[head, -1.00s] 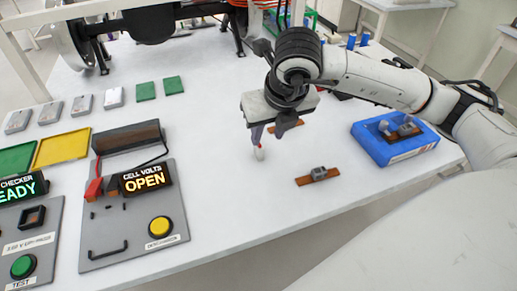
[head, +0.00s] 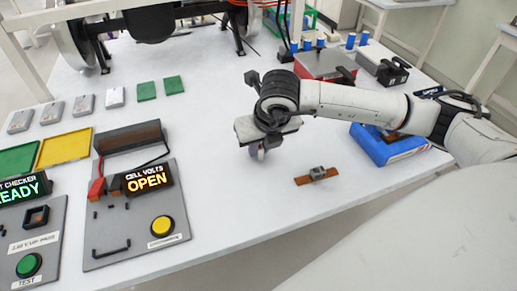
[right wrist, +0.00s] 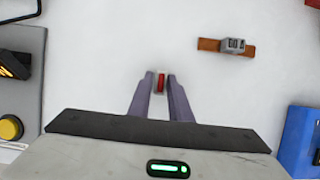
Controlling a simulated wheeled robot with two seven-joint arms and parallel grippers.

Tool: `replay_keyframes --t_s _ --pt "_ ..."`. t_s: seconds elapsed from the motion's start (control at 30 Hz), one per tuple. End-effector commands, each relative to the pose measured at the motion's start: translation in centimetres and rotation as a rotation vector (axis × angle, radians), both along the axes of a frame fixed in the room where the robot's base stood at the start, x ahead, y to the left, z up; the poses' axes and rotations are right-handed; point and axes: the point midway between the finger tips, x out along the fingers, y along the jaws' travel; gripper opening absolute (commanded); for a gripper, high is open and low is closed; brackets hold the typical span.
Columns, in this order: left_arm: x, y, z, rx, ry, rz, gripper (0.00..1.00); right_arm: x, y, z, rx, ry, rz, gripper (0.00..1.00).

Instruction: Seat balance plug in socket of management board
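My right gripper (head: 259,155) is low over the white table, pointing down. In the right wrist view its two purple fingers (right wrist: 161,78) stand on either side of a small white and red piece, likely the balance plug (right wrist: 161,83). The fingers are close to it, but I cannot tell whether they grip it. My left gripper is out of view.
A grey cell-volts panel reading OPEN (head: 137,215) with a yellow button stands left. A blue bin (head: 388,150) is at right, partly behind my arm. A red box (head: 323,65) and a black-and-grey case (head: 383,70) stand farther back.

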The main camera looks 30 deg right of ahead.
Motion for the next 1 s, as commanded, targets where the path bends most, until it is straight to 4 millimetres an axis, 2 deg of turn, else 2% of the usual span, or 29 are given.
replay_keyframes --t_s 0.03,0.1,0.47,0.57,0.8,1.0 --pt "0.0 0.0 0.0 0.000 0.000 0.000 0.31 0.0 0.0 0.0 0.000 0.000 0.000 0.09" --pt "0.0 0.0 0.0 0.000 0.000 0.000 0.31 0.0 0.0 0.0 0.000 0.000 0.000 0.00" --pt "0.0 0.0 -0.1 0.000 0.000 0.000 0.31 0.1 0.0 0.7 0.000 -0.002 -0.001 0.00" --pt "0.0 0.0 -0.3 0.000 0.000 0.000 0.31 0.1 0.0 2.1 0.000 -0.005 -0.001 0.00" --pt "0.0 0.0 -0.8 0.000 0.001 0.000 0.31 0.1 0.1 7.0 0.001 -0.005 0.000 0.00" --pt "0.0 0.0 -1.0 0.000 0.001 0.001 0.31 0.1 0.0 9.6 -0.001 -0.002 0.000 0.00"
